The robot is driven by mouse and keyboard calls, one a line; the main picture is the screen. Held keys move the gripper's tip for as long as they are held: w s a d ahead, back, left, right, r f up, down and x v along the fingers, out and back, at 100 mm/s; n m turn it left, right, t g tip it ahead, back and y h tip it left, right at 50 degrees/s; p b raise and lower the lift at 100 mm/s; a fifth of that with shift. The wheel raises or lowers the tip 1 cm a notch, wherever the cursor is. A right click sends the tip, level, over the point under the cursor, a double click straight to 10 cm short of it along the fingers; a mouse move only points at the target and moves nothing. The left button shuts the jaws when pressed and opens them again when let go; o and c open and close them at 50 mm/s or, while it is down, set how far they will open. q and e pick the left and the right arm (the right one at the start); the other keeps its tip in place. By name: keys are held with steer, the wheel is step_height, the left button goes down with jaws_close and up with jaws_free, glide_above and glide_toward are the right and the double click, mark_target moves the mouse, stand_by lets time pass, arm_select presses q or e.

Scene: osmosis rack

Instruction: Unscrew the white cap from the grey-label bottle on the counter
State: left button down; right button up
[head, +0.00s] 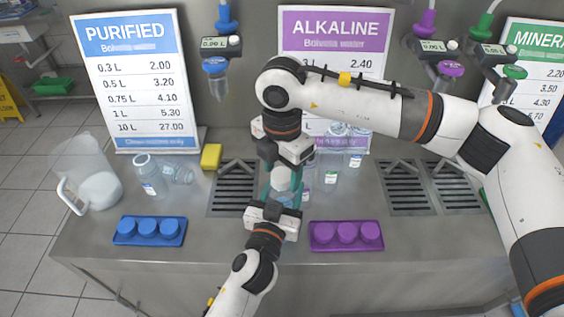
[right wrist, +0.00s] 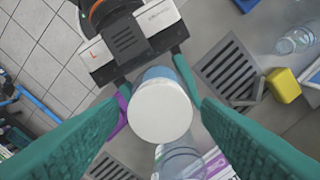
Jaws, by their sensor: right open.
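A bottle (head: 284,196) with a round white cap (head: 281,179) stands between my two grippers in the middle of the counter. The right wrist view shows the white cap (right wrist: 160,111) from above; the bottle's label cannot be read. My left gripper (head: 284,201) comes from the near side, its teal fingers on both sides of the bottle, shut on it. My right gripper (head: 282,172) points down from above, open. In the right wrist view its teal fingers stand wide on either side of the cap, apart from it.
A blue tray (head: 149,243) and a purple tray (head: 345,249) of caps lie at the front edge. A jug (head: 92,182), loose bottles (head: 148,176) and a yellow sponge (head: 211,157) are on the left. More bottles (head: 330,174) stand close behind on the right. Drain grates (head: 233,190) flank the middle.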

steer(key=c, duration=1)
steer(key=shift+c, duration=0.2)
